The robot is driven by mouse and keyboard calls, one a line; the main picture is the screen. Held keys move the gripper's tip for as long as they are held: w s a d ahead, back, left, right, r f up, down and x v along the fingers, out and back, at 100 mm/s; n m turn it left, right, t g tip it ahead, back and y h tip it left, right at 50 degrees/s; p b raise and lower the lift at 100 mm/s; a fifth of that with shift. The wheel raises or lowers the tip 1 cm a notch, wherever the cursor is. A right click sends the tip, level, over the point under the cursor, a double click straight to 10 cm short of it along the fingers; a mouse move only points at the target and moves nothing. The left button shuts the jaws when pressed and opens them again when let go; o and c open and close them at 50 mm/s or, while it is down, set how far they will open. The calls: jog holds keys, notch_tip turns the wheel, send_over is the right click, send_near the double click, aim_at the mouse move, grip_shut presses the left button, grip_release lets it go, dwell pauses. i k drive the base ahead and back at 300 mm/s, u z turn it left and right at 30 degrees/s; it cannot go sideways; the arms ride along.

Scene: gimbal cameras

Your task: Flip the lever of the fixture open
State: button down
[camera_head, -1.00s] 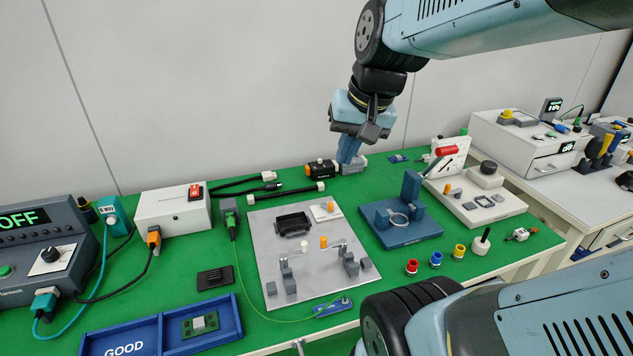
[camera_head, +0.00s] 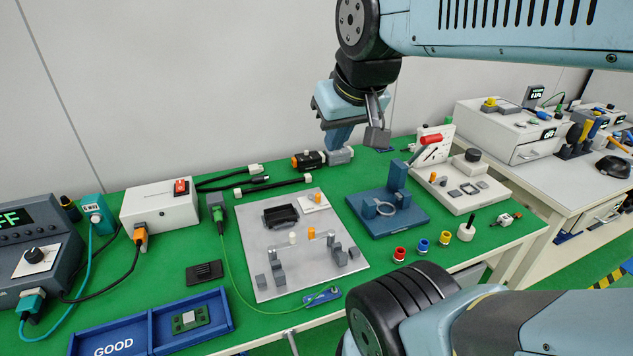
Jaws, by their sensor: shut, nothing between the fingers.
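A white fixture (camera_head: 466,188) stands at the right end of the green bench. A lever with a red handle (camera_head: 431,140) slants up to the right in front of its upright white panel (camera_head: 437,130).
A blue fixture with a ring (camera_head: 388,219) stands between the grey plate and the white fixture. Red, blue and yellow cups (camera_head: 422,246) line the front. A white drawer unit (camera_head: 500,139) stands at right. My own arm covers the lower right. Green bench shows between the fixtures.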

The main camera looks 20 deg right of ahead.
aim_at(314, 196)
jog(key=u, duration=0.9)
jog(key=k, duration=0.95)
jog(key=z, duration=0.7)
jog(key=i, duration=1)
jog(key=u, duration=0.1)
